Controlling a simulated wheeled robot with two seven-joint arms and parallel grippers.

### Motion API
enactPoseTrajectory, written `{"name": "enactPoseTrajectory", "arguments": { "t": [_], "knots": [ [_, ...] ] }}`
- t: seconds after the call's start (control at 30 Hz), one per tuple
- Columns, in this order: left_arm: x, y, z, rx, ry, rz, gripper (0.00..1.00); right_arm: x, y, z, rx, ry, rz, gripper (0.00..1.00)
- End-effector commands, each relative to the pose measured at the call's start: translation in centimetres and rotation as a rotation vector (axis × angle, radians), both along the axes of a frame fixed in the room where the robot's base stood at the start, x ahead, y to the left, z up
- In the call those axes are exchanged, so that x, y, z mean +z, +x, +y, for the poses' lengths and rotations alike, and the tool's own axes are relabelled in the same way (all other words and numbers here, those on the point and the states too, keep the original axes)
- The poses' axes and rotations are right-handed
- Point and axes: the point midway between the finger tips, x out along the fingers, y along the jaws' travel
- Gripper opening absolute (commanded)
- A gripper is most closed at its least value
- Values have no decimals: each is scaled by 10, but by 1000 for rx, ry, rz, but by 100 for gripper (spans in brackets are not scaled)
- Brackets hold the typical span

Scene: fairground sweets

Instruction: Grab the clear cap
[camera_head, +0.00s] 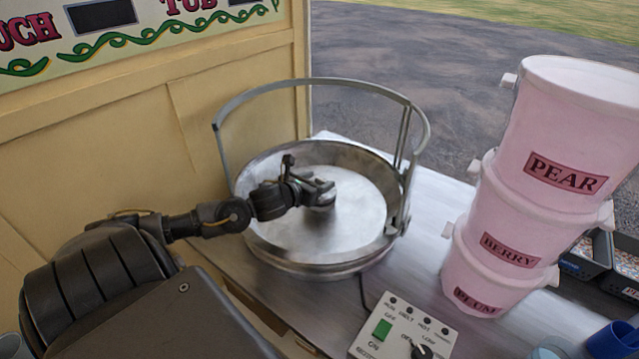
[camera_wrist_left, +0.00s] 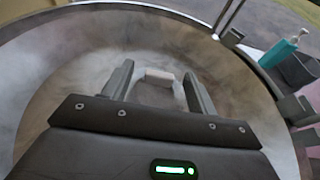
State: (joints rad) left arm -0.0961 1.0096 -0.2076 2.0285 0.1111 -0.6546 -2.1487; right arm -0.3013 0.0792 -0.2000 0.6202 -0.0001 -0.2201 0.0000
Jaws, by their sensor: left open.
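A wide round metal pan (camera_head: 262,238) with a raised hoop stands on the counter. My left gripper (camera_head: 325,190) is over the middle of the pan, in from the left. In the left wrist view its two fingers (camera_wrist_left: 160,92) are open and apart. A small pale grey stub (camera_wrist_left: 159,75) at the pan's middle shows between the fingertips. I cannot tell whether this stub is the clear cap or a head of the machine. No other clear cap is plain to see. My right gripper is out of view.
Pink tubs (camera_head: 520,190) labelled PEAR, BERRY and PLUM are stacked on the right. A control box (camera_head: 400,325) with a green switch is in front of the pan. The metal hoop (camera_head: 290,84) rises around the pan's back. A teal bottle (camera_wrist_left: 278,52) shows in the left wrist view.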

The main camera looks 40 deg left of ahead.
Motion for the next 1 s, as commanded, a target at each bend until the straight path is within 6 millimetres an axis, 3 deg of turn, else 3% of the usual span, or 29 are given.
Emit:
{"name": "enactPoseTrajectory", "arguments": {
  "t": [0.03,0.2,0.5,0.87,1.0],
  "knots": [
    [4,9,1,4,-5,-3,58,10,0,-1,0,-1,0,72],
    [-5,28,4,3,-2,-1,58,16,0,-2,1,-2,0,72],
    [-9,33,4,-1,0,0,58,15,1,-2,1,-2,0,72],
    [-9,33,4,0,0,0,12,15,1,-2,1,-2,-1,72],
    [-9,33,4,0,0,0,10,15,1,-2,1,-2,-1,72]
  ]
}}
